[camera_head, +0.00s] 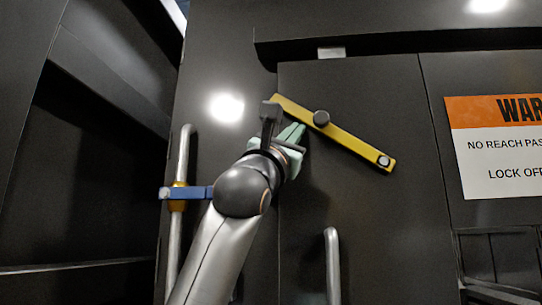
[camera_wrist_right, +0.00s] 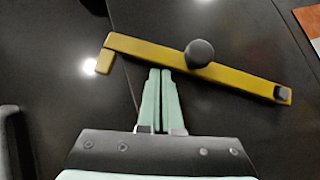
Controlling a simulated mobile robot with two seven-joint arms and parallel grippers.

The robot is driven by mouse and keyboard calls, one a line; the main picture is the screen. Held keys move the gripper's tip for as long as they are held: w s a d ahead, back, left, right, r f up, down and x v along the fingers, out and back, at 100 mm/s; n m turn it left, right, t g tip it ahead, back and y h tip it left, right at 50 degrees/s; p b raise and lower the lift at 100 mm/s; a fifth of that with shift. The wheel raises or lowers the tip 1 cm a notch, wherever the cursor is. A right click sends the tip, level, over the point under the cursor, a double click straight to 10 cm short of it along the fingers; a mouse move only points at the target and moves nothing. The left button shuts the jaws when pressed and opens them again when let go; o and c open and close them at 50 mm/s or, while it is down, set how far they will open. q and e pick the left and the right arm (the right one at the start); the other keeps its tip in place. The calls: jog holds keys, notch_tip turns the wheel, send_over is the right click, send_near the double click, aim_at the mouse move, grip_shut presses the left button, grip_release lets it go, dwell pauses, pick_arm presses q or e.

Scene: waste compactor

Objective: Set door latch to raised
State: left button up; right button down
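The door latch is a yellow bar (camera_head: 350,142) with a dark round knob (camera_head: 321,118) and a bolt at its lower right end. It slants across the dark door, its left end higher than its bolted end. The bar also shows in the right wrist view (camera_wrist_right: 240,80), with a short hooked left end. My right gripper (camera_head: 299,130) is just below the bar, left of the knob. In the wrist view its pale green fingers (camera_wrist_right: 160,71) are together with nothing between them. Their tips are at the bar's lower edge; I cannot tell whether they touch. My left gripper is not in view.
A vertical handle (camera_head: 332,265) stands on the door below the latch. Left of my arm are a grey vertical rod (camera_head: 184,155) and a blue bracket (camera_head: 188,192). A warning sign (camera_head: 500,148) is at the right. The door face around the latch is flat and clear.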

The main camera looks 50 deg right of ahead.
jog(key=s+r, duration=0.2)
jog(key=r, duration=0.1)
jog(key=shift+s+d+r, duration=0.2)
jog(key=shift+d, duration=0.2)
jog(key=shift+a+r, duration=0.1)
jog(key=shift+r, duration=0.2)
jog(key=shift+r, duration=0.1)
jog(key=shift+w+f, duration=0.15)
jog(key=shift+f, duration=0.25)
jog(key=shift+w+a+f+b, duration=0.3)
jog(key=shift+w+f, duration=0.15)
jog(key=shift+f, duration=0.1)
jog(key=shift+w+a+f+b, duration=0.15)
jog(key=shift+w+f+b, duration=0.15)
jog(key=shift+w+f, duration=0.15)
jog(key=w+a+f+b, duration=0.2)
jog(key=a+f, duration=0.3)
jog(key=a, duration=0.4)
jog(key=shift+w, duration=0.25)
